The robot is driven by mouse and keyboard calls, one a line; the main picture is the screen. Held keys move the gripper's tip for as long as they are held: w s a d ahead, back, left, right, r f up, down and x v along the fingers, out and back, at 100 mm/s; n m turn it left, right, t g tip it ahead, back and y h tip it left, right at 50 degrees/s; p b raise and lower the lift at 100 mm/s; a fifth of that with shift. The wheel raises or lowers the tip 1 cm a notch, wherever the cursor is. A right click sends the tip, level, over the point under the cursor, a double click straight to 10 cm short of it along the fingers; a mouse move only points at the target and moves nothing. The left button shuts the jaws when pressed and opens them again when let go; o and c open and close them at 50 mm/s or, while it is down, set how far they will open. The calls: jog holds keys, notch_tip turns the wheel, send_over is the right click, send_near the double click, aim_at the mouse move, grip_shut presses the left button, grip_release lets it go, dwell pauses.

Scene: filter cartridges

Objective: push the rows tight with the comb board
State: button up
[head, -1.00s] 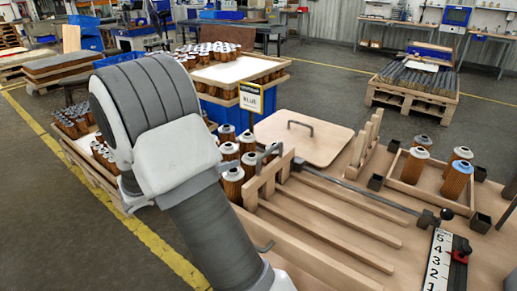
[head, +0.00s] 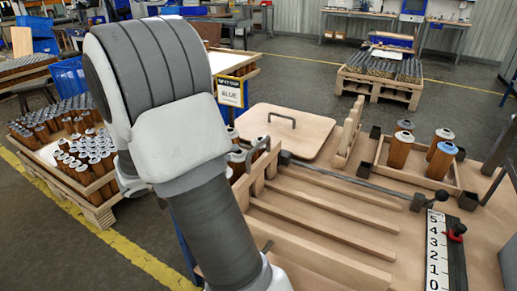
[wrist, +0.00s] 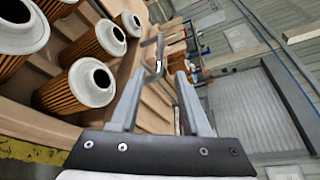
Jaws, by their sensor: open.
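A slotted wooden board with upright teeth (head: 267,166), probably the comb board, stands at the left end of the wooden rails (head: 325,207) in the head view. A grey bar handle (head: 257,150) shows beside it. Filter cartridges with pale caps stand there too; one (head: 235,160) shows past my arm, which hides the others. In the wrist view several cartridges (wrist: 92,82) stand on the left. My gripper (wrist: 168,72) is open and empty there, with a grey handle (wrist: 158,58) beyond its fingertips; I cannot tell how far. The head view does not show my fingers.
A tray (head: 382,172) with several cartridges stands right of the rails, near a number scale (head: 437,250). A flat board with a handle (head: 285,133) lies behind. A pallet of cartridges (head: 107,212) stands left on the floor. A second toothed wooden piece (head: 348,135) is upright.

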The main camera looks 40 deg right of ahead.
aim_at(259, 143)
jog(key=b+x, duration=0.3)
jog(key=x, duration=0.9)
jog(key=shift+w+d, duration=0.1)
grip_shut()
dwell(1.0)
